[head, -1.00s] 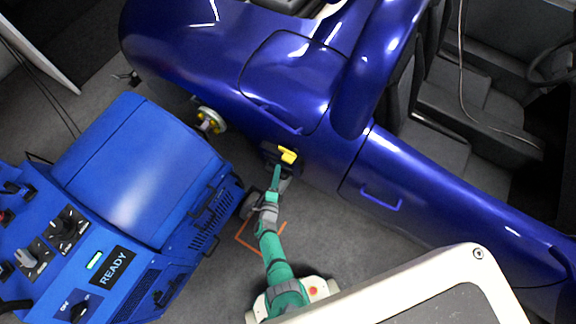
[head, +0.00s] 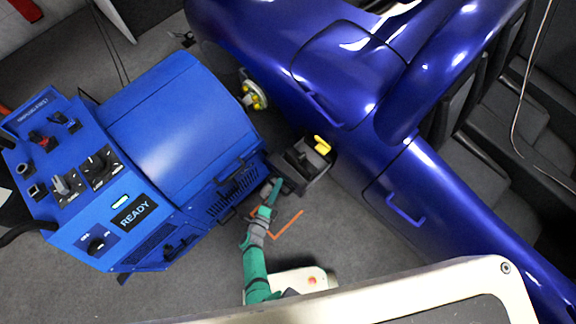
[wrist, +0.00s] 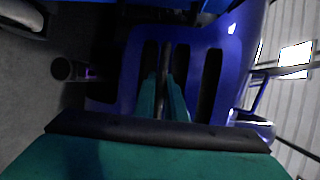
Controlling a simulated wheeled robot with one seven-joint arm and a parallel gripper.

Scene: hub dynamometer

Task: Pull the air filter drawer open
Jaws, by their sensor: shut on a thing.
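The air filter drawer (head: 312,172) is a dark grey box standing out from the side of the dark blue car body (head: 345,155). A yellow piece (head: 322,145) sits at its car-side end. My gripper (head: 277,185) is at the drawer's outer end, on the side away from the car. In the wrist view my gripper (wrist: 163,95) has its green fingers closed about a thin dark upright bar (wrist: 165,58), which looks like the drawer's handle. A blue slotted panel (wrist: 130,75) lies behind it. The fingertips' exact contact is hard to see.
The blue dynamometer console (head: 165,125) with a READY display stands close at the left of my arm. A wheel hub (head: 253,92) with yellow parts sticks out above the drawer. Orange floor marks (head: 287,228) lie beside my arm. Bare grey floor (head: 340,235) lies to the right.

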